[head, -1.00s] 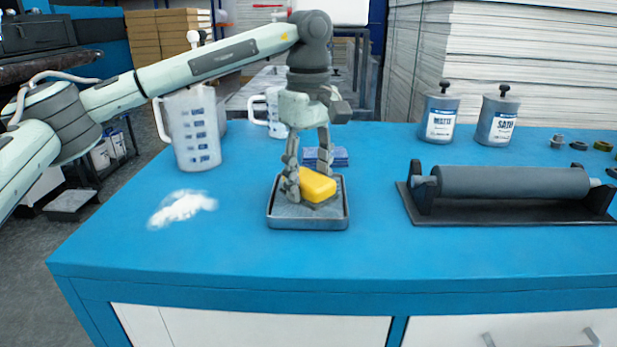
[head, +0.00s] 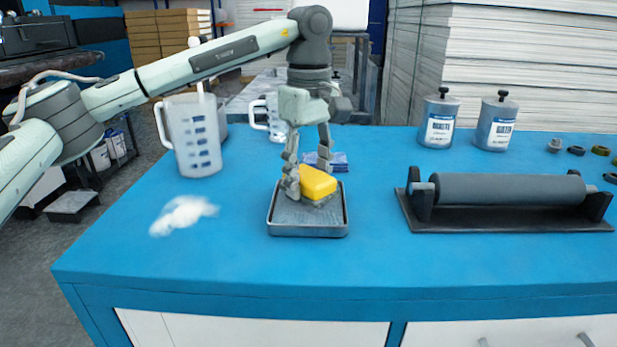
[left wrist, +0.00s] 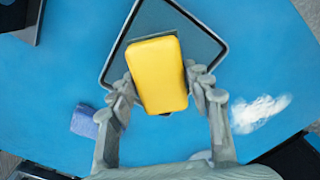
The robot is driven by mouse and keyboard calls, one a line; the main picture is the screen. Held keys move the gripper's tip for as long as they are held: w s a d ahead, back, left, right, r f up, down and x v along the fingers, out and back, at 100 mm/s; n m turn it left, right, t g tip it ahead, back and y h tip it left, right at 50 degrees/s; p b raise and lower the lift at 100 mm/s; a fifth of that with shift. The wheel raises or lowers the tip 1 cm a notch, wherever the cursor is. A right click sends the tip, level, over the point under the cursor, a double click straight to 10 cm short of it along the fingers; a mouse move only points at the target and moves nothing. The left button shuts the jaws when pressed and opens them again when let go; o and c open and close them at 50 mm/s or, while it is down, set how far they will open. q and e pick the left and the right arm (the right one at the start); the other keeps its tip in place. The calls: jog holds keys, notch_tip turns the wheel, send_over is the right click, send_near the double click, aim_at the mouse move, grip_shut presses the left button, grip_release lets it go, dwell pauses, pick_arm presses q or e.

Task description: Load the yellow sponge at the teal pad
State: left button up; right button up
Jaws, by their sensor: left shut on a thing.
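The yellow sponge (head: 318,183) is held between the fingers of my left gripper (head: 308,180), over the back part of a shallow metal tray (head: 308,231). A grey underside shows below the yellow. In the left wrist view the sponge (left wrist: 157,75) sits between both fingers (left wrist: 163,100), and the tray (left wrist: 222,47) lies behind it. Any gap between sponge and tray is hard to judge. The tray's floor looks grey to blue-grey; I cannot make out a separate teal pad. My right gripper is not in view.
A white powder patch (head: 183,214) lies left of the tray. A measuring jug (head: 194,138) stands behind it. A folded blue cloth (head: 340,161) lies behind the tray. A grey roller on a stand (head: 508,189) is at right, with two canisters (head: 438,122) behind. The front table strip is clear.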

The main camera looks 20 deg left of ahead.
aim_at(308, 174)
pick_arm(q)
notch_tip(308, 174, up, 3)
jog(key=shift+f+p, duration=0.2)
jog(key=shift+p, duration=0.4)
jog(key=shift+r, duration=1.15)
